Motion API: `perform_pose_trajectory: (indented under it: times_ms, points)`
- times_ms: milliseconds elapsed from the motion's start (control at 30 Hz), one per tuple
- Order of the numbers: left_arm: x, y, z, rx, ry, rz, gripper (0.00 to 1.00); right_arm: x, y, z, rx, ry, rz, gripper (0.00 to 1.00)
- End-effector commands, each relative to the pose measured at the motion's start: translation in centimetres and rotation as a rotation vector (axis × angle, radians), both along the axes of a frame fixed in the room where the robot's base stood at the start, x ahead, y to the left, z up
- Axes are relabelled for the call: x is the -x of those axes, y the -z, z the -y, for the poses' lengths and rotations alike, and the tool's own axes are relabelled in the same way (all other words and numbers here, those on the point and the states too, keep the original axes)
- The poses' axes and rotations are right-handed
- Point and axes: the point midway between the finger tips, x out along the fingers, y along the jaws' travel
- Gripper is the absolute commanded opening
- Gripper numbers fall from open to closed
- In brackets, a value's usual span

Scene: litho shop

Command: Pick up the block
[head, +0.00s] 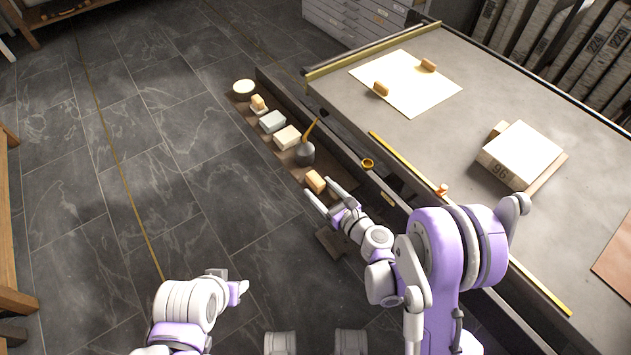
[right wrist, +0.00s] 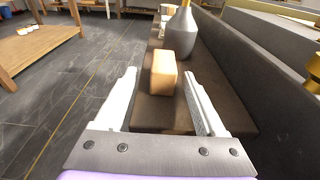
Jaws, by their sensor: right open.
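A small tan wooden block (head: 316,181) sits at the near end of a narrow brown shelf along the side of the big table. In the right wrist view the block (right wrist: 163,73) stands on the shelf just beyond and between the fingertips. My right gripper (head: 320,192) is open, with its fingers on either side of the near end of the block; it also shows in the right wrist view (right wrist: 160,85). I cannot tell whether a finger touches the block. My left gripper (head: 240,288) is low at the left of the head view, away from the shelf; its jaws are not clear.
A grey vase (head: 305,152) stands just behind the block, with pale blocks (head: 287,137) and a round tin (head: 243,88) farther along the shelf (head: 342,190). The grey table (head: 440,130) rises at the right, bearing a stack (head: 520,152).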

Motion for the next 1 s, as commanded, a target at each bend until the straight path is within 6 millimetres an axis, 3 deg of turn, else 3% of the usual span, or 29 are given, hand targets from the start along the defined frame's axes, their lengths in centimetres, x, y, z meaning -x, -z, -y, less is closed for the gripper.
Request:
perform_pose_trajectory:
  times_ms: [200, 500, 900, 1000]
  points:
    - [0.0, 0.1, 0.0, 0.0, 0.0, 0.0, 0.5, -2.6, 0.6, -1.5, 0.001, -0.001, 0.0, 0.72]
    - [0.0, 0.1, 0.0, 0.0, 0.0, 0.0, 0.5, -2.9, 0.7, -1.7, 0.001, 0.001, 0.001, 0.71]
    - [0.0, 0.1, 0.0, 0.0, 0.0, 0.0, 0.5, -2.9, 0.7, -1.7, 0.001, 0.001, 0.001, 0.0]
    - [0.0, 0.1, 0.0, 0.0, 0.0, 0.0, 0.5, -2.9, 0.6, -1.7, 0.001, 0.001, 0.001, 0.0]
